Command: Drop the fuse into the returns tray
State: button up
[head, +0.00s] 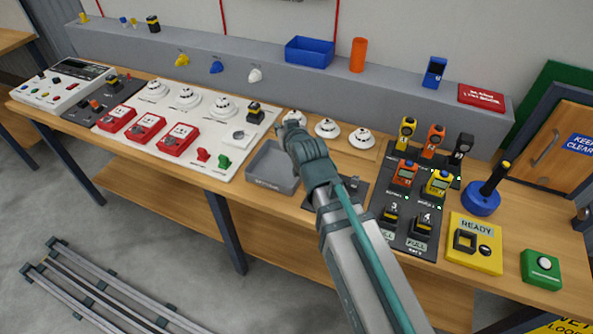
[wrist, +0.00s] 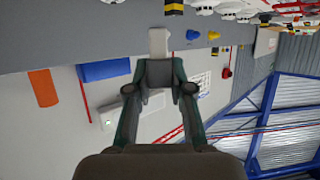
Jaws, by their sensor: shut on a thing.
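My gripper (head: 291,132) is over the bench, above and just right of the back of the grey returns tray (head: 270,184). In the wrist view my gripper (wrist: 159,72) is shut on a pale, block-like piece, the fuse (wrist: 158,42), which sticks out past the fingertips. In the head view I cannot clearly make out the fuse at the fingertips. The tray is open-topped, and its visible inside looks empty. My gripper and arm cover part of its right side.
White round detectors (head: 327,128) stand behind my gripper. A white panel with red call points (head: 147,127) lies left of the tray. A dark panel with yellow and orange devices (head: 405,173) is to the right. A blue bin (head: 309,51) and orange cylinder (head: 358,55) stand on the shelf.

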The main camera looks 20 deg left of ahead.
jog(key=shift+a+f+b, duration=0.2)
jog(key=shift+f+b, duration=0.1)
jog(key=shift+f, duration=0.15)
jog(key=shift+f+b, duration=1.25)
jog(key=shift+f, duration=1.2)
jog(key=o, duration=0.9)
jog(key=shift+r, duration=5.05)
